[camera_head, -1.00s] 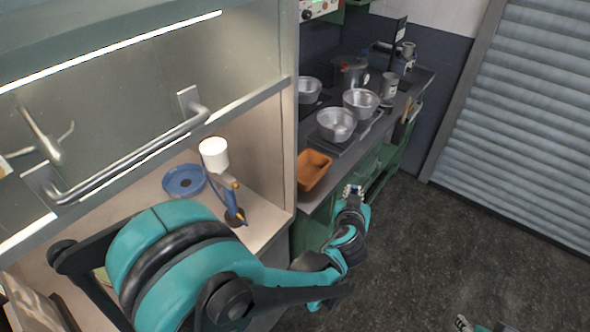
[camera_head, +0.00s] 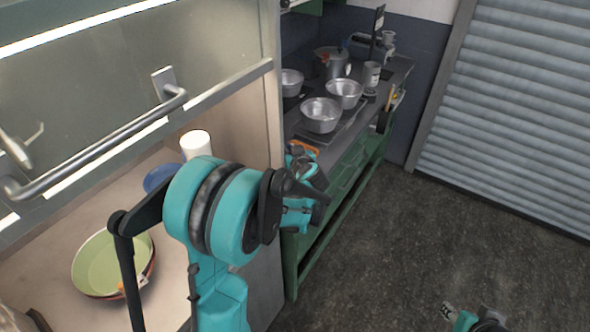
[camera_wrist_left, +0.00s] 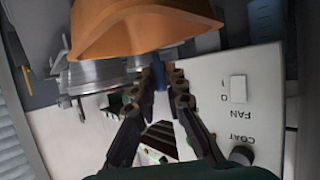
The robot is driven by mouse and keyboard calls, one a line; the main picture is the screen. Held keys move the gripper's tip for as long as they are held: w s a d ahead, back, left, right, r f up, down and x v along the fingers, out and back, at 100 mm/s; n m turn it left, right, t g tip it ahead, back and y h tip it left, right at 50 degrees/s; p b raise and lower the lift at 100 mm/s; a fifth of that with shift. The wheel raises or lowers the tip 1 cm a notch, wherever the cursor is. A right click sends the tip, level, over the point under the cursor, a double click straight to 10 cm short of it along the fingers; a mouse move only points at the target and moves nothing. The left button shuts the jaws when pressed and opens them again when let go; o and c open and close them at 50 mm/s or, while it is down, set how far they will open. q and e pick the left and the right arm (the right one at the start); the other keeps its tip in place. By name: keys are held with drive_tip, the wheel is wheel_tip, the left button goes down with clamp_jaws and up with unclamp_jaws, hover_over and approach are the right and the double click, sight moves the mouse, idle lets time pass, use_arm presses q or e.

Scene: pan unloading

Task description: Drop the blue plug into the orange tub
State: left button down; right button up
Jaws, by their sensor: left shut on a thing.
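The orange tub (camera_head: 304,146) stands at the near end of the dark worktop in the head view, mostly hidden by my left gripper (camera_head: 299,155). In the left wrist view the orange tub (camera_wrist_left: 140,28) fills the top of the picture. My left gripper (camera_wrist_left: 162,78) is shut on the blue plug (camera_wrist_left: 160,75), a small dark blue piece between its fingertips. The plug shows right by the tub's edge; its height over the tub is unclear. My right gripper (camera_head: 450,312) shows small at the bottom right, and its jaws are too small to read.
Metal pans (camera_head: 320,115) stand behind the tub, with a pot (camera_head: 332,62) farther back. At left, a cabinet holds a green bowl (camera_head: 100,262), a white cylinder (camera_head: 196,143) and a blue dish (camera_head: 163,177). The floor right of the worktop is clear.

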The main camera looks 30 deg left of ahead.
use_arm(q)
drive_tip(key=shift+f+b, duration=0.7)
drive_tip(key=shift+f, duration=0.7)
drive_tip(key=c, duration=1.5)
unclamp_jaws()
drive_tip(key=shift+r, duration=0.1)
drive_tip(key=v, duration=1.2)
